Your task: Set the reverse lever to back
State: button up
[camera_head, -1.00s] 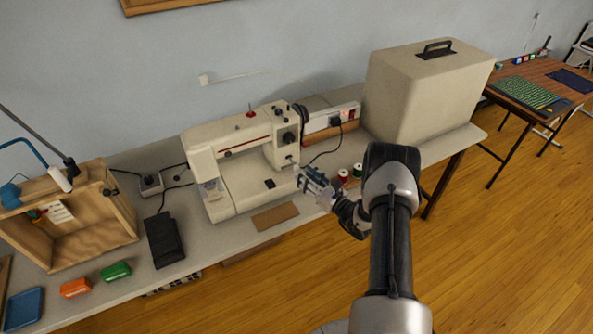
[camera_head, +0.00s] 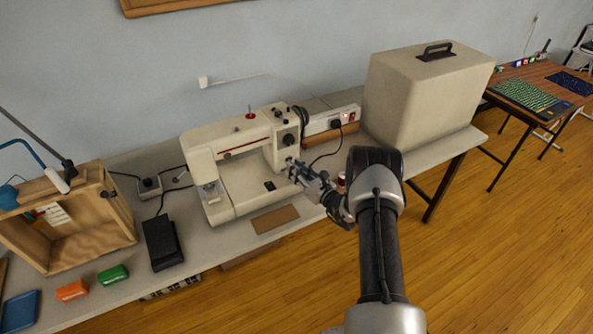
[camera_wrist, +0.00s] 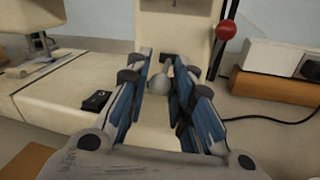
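The cream sewing machine (camera_head: 240,185) stands on the table; its right pillar also fills the middle of the wrist view (camera_wrist: 180,25). A small grey round knob (camera_wrist: 159,84) shows between my fingers, in front of the pillar; it may be the reverse lever's end, but I cannot be sure. My gripper (camera_head: 293,170) is at the lower front of the pillar. In the wrist view its two blue-padded fingers (camera_wrist: 161,75) stand apart on either side of the knob. I cannot tell whether either touches it. A red ball on a dark stalk (camera_wrist: 226,31) is right of the fingers.
A white power strip (camera_head: 332,120) and a large beige case (camera_head: 420,100) are to the right. A red spool (camera_head: 341,180) is near my wrist. A brown pad (camera_head: 276,219) lies before the machine, a black pedal (camera_head: 163,242) to its left.

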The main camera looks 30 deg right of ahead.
grip_shut()
jog(key=shift+f, duration=0.1)
jog(key=f+t+b, duration=0.1)
jog(key=b, duration=0.3)
jog(key=shift+f, duration=0.15)
jog(key=t+b, duration=0.1)
jog(key=b, duration=0.1)
jog(key=f+t+b, duration=0.1)
jog(key=shift+w+n+y+b, duration=0.2)
jog(key=shift+n+y+b, duration=0.1)
jog(key=shift+n+b, duration=0.1)
jog(key=shift+w+r+t+y+p, duration=0.1)
jog(key=shift+r+t+y+p, duration=0.05)
jog(key=shift+t+y+p, duration=0.3)
jog(key=shift+o, duration=2.4)
grip_release()
